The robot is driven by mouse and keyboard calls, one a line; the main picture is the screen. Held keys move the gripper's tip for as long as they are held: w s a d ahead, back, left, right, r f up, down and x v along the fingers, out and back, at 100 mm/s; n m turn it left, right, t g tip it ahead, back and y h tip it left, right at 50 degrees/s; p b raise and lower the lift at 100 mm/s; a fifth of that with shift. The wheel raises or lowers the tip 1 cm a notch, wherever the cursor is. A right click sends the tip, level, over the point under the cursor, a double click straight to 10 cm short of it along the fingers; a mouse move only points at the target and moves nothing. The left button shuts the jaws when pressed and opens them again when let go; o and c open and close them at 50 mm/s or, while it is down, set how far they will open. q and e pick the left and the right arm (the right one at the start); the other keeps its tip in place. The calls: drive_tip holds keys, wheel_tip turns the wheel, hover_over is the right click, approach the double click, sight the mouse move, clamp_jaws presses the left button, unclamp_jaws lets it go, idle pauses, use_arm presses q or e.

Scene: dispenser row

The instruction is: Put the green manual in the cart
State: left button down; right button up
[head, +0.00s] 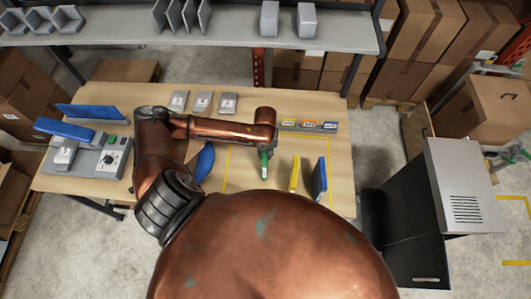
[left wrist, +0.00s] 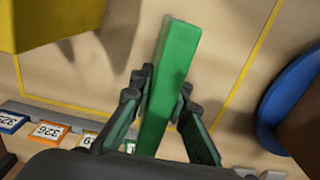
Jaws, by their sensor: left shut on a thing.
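The green manual (head: 264,165) is a narrow upright slab over the right half of the wooden table. My left gripper (head: 265,150) reaches down to it from the end of the copper arm. In the left wrist view the fingers (left wrist: 160,103) are shut on both sides of the green manual (left wrist: 175,55). Whether its lower edge touches the table is unclear. A dark, open-topped box with a light grey panel, seemingly the cart (head: 405,235), stands on the floor right of the table. My right gripper is not in view.
A yellow manual (head: 294,173) and a blue manual (head: 320,180) stand right of the gripper. A labelled strip (head: 308,126) lies behind. A grey shelf (head: 190,38) spans above the table's back.

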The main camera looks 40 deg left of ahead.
use_arm(q)
drive_tip(key=c, duration=1.8)
unclamp_jaws()
drive_tip(key=shift+c, duration=0.2)
